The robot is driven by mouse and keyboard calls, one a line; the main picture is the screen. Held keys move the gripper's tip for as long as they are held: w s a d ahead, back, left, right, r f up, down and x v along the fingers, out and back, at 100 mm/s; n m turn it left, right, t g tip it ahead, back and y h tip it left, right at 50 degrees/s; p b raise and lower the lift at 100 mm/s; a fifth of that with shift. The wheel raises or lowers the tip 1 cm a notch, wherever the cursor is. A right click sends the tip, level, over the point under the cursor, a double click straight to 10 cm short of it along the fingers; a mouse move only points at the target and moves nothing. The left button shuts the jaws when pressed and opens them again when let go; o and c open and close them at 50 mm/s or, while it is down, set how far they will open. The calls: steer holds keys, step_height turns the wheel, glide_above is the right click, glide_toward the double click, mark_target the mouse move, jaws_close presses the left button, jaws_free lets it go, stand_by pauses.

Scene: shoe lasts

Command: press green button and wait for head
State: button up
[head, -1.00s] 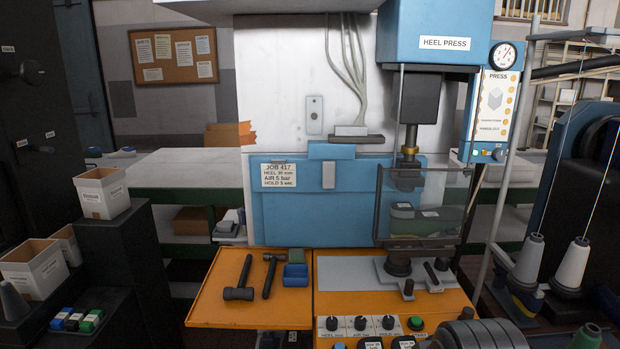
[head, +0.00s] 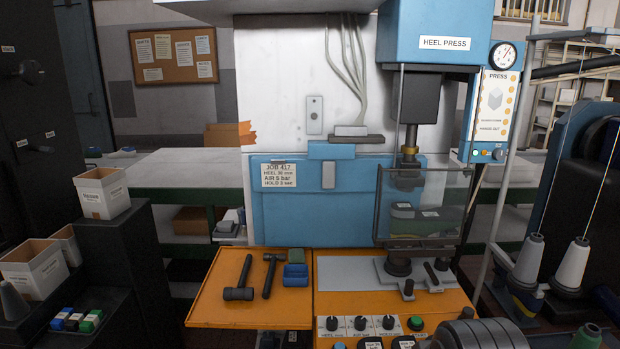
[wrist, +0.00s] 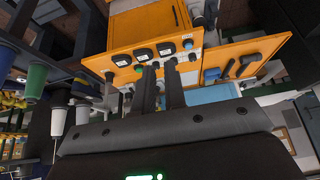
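The green button (head: 416,323) sits at the right end of the control row on the heel press's orange front panel, right of several black knobs. The press head (head: 420,98) is a dark block under the blue housing. Its ram, with a brass collar, hangs behind a clear guard, above the dark post (head: 398,266) on the grey plate. My gripper (wrist: 160,66) shows in the wrist view as two dark fingers with a narrow gap and nothing between them. They overlap the orange panel near its knobs. Contact with the button cannot be told.
Two hammers (head: 238,292) and a blue tray (head: 295,275) lie on the orange shelf to the left. A black stand with white boxes (head: 102,192) is at far left. Thread cones (head: 572,262) and a dark machine stand at right. A grey ribbed cylinder shows at the bottom.

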jaws_close()
stand_by(0.4)
steer(key=shift+w, duration=0.1)
steer(key=w+d+f+m+g+y, duration=0.15)
steer(key=w+m, duration=0.35)
steer(key=w, duration=0.5)
steer(key=w+d+m+t+y, duration=0.1)
steer(key=w+d+m+y, duration=0.2)
steer(key=w, duration=0.7)
steer(key=w+d+f+m+t, duration=0.1)
steer(key=w+d+f+m, duration=0.4)
steer(key=w, duration=0.2)
steer(key=w+d+f+m+t+y, duration=0.1)
steer(key=w+d+f+m, duration=0.4)
steer(key=w, duration=0.3)
steer(key=shift+w+d+m, duration=0.25)
steer(key=shift+d+m, duration=0.15)
steer(key=shift+d, duration=0.35)
